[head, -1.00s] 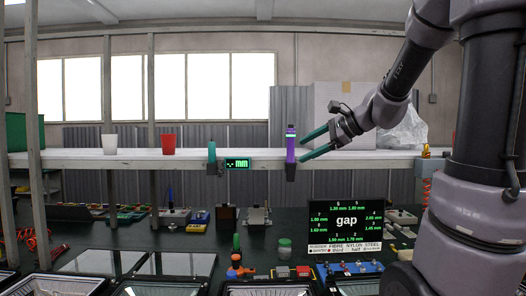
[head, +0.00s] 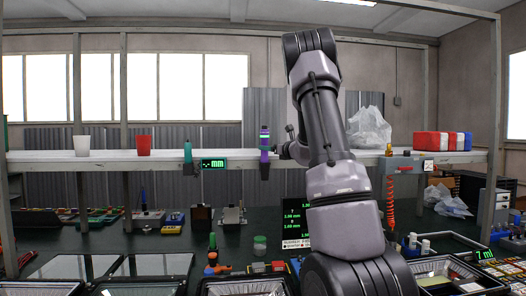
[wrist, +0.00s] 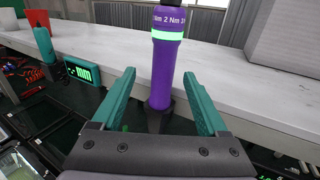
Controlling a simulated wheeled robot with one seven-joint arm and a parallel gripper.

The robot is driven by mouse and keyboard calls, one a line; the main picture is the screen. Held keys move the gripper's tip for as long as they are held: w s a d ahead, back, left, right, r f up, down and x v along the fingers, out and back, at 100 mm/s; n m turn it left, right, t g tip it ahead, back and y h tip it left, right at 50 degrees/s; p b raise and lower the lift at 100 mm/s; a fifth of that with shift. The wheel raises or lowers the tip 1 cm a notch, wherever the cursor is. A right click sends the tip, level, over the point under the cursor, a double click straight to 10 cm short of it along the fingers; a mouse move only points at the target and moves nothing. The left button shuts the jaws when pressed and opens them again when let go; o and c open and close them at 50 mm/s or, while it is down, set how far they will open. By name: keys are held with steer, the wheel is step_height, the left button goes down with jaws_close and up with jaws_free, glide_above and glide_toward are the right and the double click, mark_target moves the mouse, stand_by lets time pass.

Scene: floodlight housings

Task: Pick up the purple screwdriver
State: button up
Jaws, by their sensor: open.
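The purple screwdriver (head: 264,141) stands upright in a dark holder (wrist: 157,119) at the front edge of the white shelf. It has a light green lit band and printed text near its top in the wrist view (wrist: 165,75). My gripper (wrist: 159,76) is open, with its two teal fingers on either side of the purple handle. Gaps show between the fingers and the handle. In the head view my own arm hides most of the gripper, just right of the screwdriver.
A teal tool (head: 187,153) and a small green "mm" display (head: 213,163) are at the shelf edge, left of the screwdriver. A white cup (head: 82,145) and a red cup (head: 144,145) stand on the shelf (head: 225,160). A clear plastic bag (head: 370,128) lies further right.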

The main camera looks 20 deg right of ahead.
steer(key=w, duration=0.5)
steer(key=shift+w+a, duration=0.15)
steer(key=shift+w, duration=0.05)
jaws_close()
